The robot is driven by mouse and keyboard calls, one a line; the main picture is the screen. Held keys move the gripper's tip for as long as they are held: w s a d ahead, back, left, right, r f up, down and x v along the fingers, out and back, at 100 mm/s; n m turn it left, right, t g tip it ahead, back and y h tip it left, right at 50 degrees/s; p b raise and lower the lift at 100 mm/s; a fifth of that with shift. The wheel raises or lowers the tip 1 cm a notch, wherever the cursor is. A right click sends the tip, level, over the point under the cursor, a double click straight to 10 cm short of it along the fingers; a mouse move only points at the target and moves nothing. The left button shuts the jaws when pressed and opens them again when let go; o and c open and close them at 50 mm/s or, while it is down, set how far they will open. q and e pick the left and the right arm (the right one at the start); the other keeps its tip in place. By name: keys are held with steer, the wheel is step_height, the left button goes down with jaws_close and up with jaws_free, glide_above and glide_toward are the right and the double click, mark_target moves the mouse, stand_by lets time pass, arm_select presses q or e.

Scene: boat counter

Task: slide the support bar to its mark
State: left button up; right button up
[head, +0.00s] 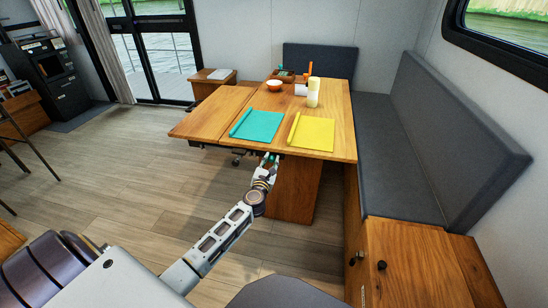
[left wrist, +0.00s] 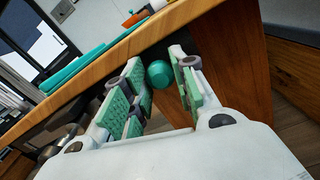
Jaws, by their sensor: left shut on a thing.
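My left gripper (head: 268,162) is at the front edge of the wooden table (head: 210,118), just below the tabletop. In the left wrist view its green-padded fingers (left wrist: 160,85) are on either side of a round teal knob (left wrist: 159,74) under the table edge, and the gripper is shut on it. The knob appears to be the end of the support bar. The rest of the bar and its mark are hidden under the tabletop. A dark fitting (head: 238,157) hangs under the table, left of the gripper. My right gripper is not in view.
A teal mat (head: 257,125) and a yellow mat (head: 311,133) lie on the table, with a bowl (head: 274,86) and a pale yellow cylinder (head: 313,92) behind. A wooden table support (head: 295,188) stands right of the gripper.

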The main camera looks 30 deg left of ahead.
mark_target(262, 154)
arm_select(q)
steer(key=shift+s+a, duration=0.25)
steer(key=shift+a, duration=0.55)
steer(key=shift+s+a, duration=0.2)
steer(key=shift+a, duration=0.55)
steer(key=shift+s+a, duration=0.25)
steer(key=shift+a, duration=0.55)
steer(key=o, duration=1.1)
steer(key=shift+s, duration=0.1)
steer(key=shift+v, duration=5.9)
steer(key=shift+r+p, duration=0.2)
steer(key=shift+p, duration=0.15)
step_height(262, 154, up, 9)
steer(key=p, duration=0.8)
steer(key=shift+f+p, duration=0.15)
steer(key=shift+p, duration=0.2)
steer(key=shift+r+p, duration=0.5)
